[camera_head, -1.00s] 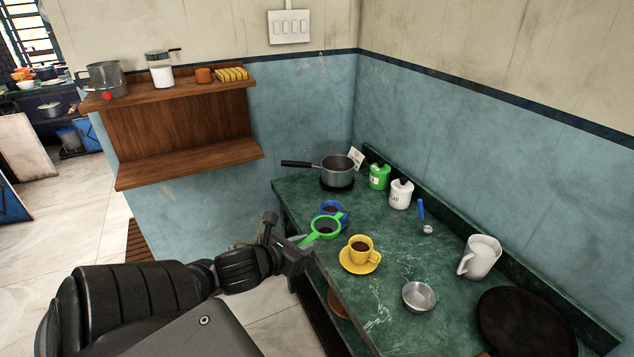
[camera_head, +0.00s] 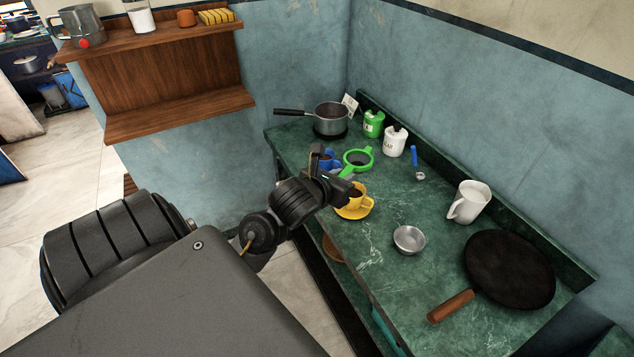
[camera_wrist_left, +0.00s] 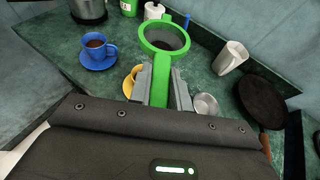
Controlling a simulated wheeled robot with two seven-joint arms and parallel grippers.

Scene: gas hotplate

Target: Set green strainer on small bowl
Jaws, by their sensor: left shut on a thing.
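The green strainer (camera_head: 358,159) is held by its handle in my left gripper (camera_head: 348,183), above the counter. In the left wrist view its ring and mesh (camera_wrist_left: 165,36) point away from the gripper, and the handle sits between the two fingers (camera_wrist_left: 168,95). The small metal bowl (camera_head: 409,239) stands empty on the green counter, to the right of and nearer than the gripper. In the left wrist view the bowl (camera_wrist_left: 206,105) shows just right of the fingers. My right gripper is not in view.
A yellow cup (camera_head: 355,196) on its saucer stands partly behind the gripper, and a blue cup (camera_head: 328,158) is behind it. A white pitcher (camera_head: 469,202) and a dark pan (camera_head: 510,268) are to the right. The counter around the bowl is clear.

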